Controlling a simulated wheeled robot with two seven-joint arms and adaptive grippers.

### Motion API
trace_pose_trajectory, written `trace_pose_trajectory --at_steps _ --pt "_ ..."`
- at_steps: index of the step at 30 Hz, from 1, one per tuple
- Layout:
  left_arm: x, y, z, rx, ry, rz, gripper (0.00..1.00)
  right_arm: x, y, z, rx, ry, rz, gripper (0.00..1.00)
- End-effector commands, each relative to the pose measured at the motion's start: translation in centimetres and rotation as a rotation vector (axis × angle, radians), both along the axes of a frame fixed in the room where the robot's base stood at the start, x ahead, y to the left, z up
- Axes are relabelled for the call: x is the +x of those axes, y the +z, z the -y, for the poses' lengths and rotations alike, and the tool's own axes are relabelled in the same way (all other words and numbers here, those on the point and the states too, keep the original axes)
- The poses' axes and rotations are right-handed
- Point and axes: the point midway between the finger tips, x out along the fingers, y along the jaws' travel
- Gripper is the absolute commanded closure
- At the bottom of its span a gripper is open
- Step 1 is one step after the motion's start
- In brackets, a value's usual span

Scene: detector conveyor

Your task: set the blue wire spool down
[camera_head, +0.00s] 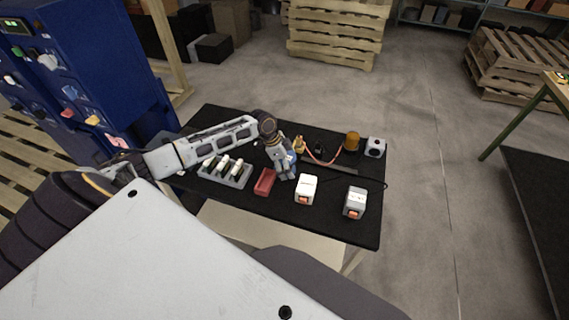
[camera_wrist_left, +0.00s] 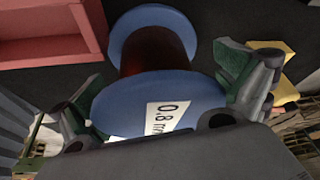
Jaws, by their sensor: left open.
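The blue wire spool (camera_wrist_left: 158,95) has two blue flanges, a dark reddish-brown winding and a white label reading "0.8". In the left wrist view it lies between the two green-padded fingers of my left gripper (camera_wrist_left: 165,92), which is open with a finger on either side. In the head view my left gripper (camera_head: 285,170) points down over the black tabletop (camera_head: 335,222), and only a bit of the blue spool (camera_head: 291,157) shows beside it. The arm hides most of it, and I cannot tell exactly how it rests on the table. My right gripper is not in view.
A red bin (camera_head: 264,183) stands just left of the gripper, with a grey rack (camera_head: 240,183) of white cylinders beyond it. Two white-and-orange boxes (camera_head: 306,187) (camera_head: 355,202) stand to the right. An amber cylinder (camera_head: 351,141) and a grey box (camera_head: 375,147) stand behind.

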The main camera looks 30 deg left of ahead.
Motion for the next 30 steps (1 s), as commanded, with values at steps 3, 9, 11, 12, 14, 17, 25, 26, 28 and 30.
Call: trace_pose_trajectory --at_steps 3,9,11,12,14,17,25,26,28,30 --pt "0.0 0.01 -0.02 0.0 0.0 0.0 0.01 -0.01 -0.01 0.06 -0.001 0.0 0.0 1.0" --pt "0.0 0.0 -0.02 0.0 0.0 0.0 0.01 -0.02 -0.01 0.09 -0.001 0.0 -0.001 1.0" --pt "-0.01 0.01 -0.04 0.0 0.0 0.0 0.01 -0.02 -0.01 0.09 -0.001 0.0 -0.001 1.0" --pt "-0.01 0.01 -0.04 0.0 0.0 0.0 0.05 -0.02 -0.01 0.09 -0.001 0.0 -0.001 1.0" --pt "-0.02 0.01 -0.03 0.0 0.0 0.0 0.12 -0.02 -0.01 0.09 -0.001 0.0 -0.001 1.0" --pt "-0.02 -0.01 -0.04 0.001 0.0 -0.001 0.25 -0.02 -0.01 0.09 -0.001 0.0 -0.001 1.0" --pt "-0.08 -0.11 0.01 0.0 0.0 -0.002 0.6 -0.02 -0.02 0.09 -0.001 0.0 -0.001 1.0" --pt "-0.1 -0.12 0.01 0.0 0.0 -0.002 0.64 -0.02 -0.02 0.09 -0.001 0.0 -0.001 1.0" --pt "-0.12 -0.17 0.03 0.001 0.0 -0.003 0.66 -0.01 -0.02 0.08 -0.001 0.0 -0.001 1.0" --pt "-0.05 -0.09 0.05 0.0 0.0 -0.001 0.8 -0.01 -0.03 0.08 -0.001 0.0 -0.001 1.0"
